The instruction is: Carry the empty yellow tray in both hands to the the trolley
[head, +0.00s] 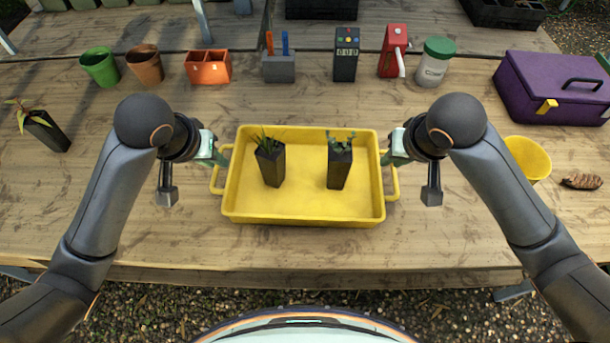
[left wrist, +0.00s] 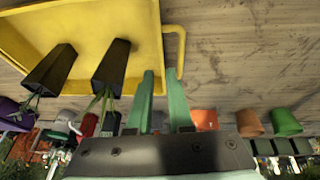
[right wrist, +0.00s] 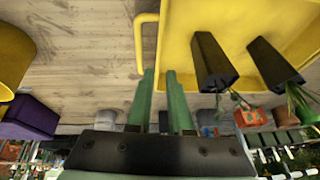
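The yellow tray (head: 305,213) lies on the wooden table in front of me. It is not empty: two black pots with small plants, a left pot (head: 271,166) and a right pot (head: 339,167), stand in it. My left gripper (head: 220,158) is at the tray's left handle, and its fingers are apart in the left wrist view (left wrist: 160,75). My right gripper (head: 388,158) is at the right handle, its fingers also apart in the right wrist view (right wrist: 160,75). Neither gripper is closed on a handle. I see no trolley.
Behind the tray are a green pot (head: 100,67), an orange planter (head: 207,67), a grey pen holder (head: 279,67) and a white jar (head: 434,65). A purple box (head: 550,88) and yellow pot (head: 529,158) stand at right.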

